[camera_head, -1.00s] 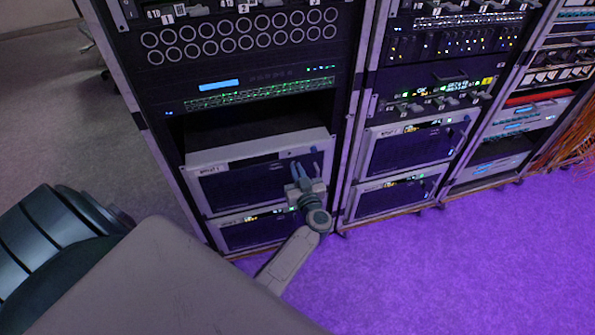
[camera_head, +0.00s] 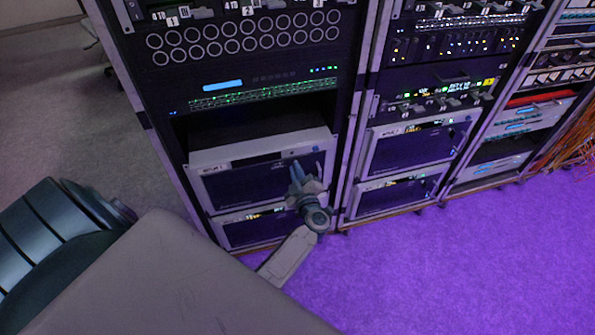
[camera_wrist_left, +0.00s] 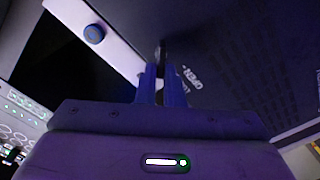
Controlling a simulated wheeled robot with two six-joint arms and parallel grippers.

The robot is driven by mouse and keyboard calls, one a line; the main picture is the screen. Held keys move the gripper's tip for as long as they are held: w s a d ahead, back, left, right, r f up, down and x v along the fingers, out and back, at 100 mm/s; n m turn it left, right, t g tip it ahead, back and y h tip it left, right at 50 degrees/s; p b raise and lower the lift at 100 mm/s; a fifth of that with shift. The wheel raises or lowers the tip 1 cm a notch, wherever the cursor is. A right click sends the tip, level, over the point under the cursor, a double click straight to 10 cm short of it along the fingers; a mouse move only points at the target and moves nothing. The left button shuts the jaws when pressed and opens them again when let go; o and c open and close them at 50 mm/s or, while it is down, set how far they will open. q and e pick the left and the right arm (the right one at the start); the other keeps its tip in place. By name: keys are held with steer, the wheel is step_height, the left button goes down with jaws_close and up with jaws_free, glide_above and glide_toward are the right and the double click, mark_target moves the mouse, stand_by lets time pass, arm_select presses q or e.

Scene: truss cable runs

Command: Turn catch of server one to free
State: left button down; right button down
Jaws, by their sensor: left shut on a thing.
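Server one (camera_head: 240,184) is the upper of two grey-framed units with dark fronts, low in the left rack. My left gripper (camera_head: 296,168) is at the right part of its front, with its blue fingers close together. In the left wrist view the fingers (camera_wrist_left: 160,84) are shut on the catch (camera_wrist_left: 161,52), a small slim dark piece standing out from the dark panel. Printed lettering shows on the panel beside the fingers. The fingers hide most of the catch, so its exact angle is hard to tell. My right gripper is not in view.
A blue round button (camera_wrist_left: 94,34) is on the light frame strip near the fingers. A second unit (camera_head: 250,230) sits directly below server one. A dark open gap (camera_head: 250,122) lies above it. Another rack (camera_head: 410,150) stands close on the right. The purple-lit floor (camera_head: 470,270) is clear.

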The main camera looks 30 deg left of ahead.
arm_select(q)
steer(key=n+b, duration=0.1)
steer(key=n, duration=0.2)
steer(key=f+n+b, duration=0.1)
steer(key=n, duration=0.3)
steer(key=shift+s+a+n+b, duration=0.1)
steer(key=shift+s+n+b, duration=0.05)
steer(key=shift+n+b, duration=0.45)
steer(key=shift+n, duration=0.5)
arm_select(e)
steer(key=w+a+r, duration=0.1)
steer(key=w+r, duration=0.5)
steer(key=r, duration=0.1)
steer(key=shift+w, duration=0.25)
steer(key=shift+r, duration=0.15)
arm_select(q)
steer(key=c, duration=1.6)
jaws_free()
steer(key=shift+o, duration=0.2)
